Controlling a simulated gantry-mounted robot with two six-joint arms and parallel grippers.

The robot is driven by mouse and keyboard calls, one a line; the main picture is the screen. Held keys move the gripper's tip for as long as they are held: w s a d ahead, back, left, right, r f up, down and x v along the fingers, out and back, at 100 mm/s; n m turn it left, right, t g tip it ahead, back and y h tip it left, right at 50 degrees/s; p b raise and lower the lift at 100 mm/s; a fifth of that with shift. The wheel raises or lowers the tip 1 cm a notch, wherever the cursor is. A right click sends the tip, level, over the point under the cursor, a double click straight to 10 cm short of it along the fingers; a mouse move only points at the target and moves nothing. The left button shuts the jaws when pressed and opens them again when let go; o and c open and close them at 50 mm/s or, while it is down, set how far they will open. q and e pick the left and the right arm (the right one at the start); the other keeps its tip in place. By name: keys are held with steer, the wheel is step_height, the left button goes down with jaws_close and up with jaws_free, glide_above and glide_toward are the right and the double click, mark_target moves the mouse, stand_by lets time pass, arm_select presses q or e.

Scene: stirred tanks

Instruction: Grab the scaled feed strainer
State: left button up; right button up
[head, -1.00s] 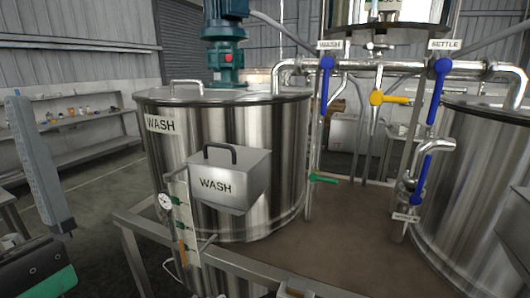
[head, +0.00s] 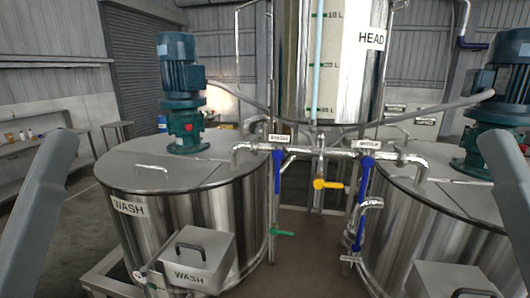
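I cannot pick out a feed strainer for certain in the head view. A tall steel vessel marked HEAD (head: 345,75) stands at the back centre. Grey links of my arms rise at the left and right edges. Neither gripper's fingertips show.
The large WASH tank (head: 190,215) stands left, with a lidded WASH box (head: 195,268) on its front. Another steel tank (head: 415,235) stands right, with a handled box (head: 452,279) before it. Teal motors (head: 181,75) top the tanks. A brown deck (head: 312,262) lies between them.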

arm_select(q)
step_height(320, 180, up, 11)
steer(key=p, duration=0.7)
steer(key=shift+f, duration=0.3)
steer(key=shift+c, duration=1.4)
steer(key=c, duration=0.3)
arm_select(e)
step_height(320, 180, up, 10)
steer(key=shift+r, duration=0.2)
arm_select(q)
steer(key=shift+c, duration=0.2)
